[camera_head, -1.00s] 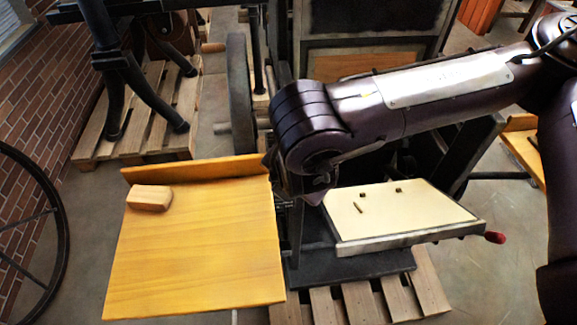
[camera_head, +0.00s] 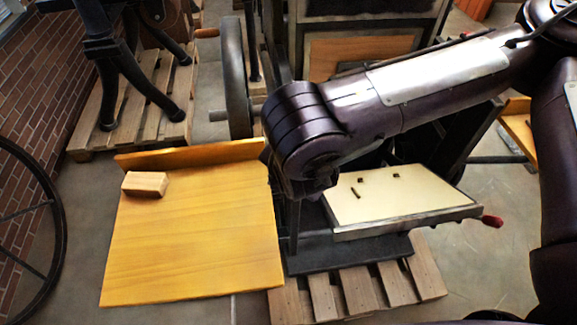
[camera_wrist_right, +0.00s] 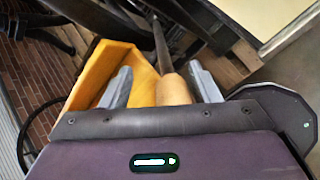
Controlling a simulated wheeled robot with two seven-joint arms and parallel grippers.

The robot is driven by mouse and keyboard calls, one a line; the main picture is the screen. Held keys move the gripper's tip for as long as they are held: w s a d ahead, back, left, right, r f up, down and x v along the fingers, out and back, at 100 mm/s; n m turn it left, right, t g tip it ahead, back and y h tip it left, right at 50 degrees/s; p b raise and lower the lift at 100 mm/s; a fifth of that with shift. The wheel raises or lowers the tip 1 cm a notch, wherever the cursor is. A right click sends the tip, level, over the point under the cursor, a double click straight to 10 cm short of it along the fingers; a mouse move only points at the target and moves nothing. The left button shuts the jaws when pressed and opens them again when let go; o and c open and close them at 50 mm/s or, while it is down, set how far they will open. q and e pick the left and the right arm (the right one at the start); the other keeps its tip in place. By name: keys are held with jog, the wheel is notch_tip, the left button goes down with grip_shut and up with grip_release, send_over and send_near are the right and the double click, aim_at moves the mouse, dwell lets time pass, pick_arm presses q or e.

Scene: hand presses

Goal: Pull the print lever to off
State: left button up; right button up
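In the right wrist view a dark rod (camera_wrist_right: 160,45) ends in a rounded wooden handle (camera_wrist_right: 173,90), which I take to be the print lever. My right gripper (camera_wrist_right: 162,85) is open, with its two grey fingers apart. The handle shows between them, closer to the right finger, with a gap on the left. I cannot tell whether the right finger touches it. In the head view my right arm comes in from the right and hides the gripper and the handle. The press's cream-coloured bed (camera_head: 405,200) lies just right of my wrist. My left gripper is not in view.
A yellow wooden board (camera_head: 190,240) with a raised back edge stands left of my wrist, bearing a small wooden block (camera_head: 145,184). A pallet (camera_head: 370,290) lies below. A large wheel (camera_head: 62,215) stands far left.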

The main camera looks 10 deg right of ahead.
jog(key=shift+r, duration=0.1)
jog(key=v, duration=0.7)
jog(key=shift+s+a+r, duration=0.1)
jog(key=shift+s+r, duration=0.15)
jog(key=shift+s, duration=0.1)
jog(key=shift+f, duration=0.1)
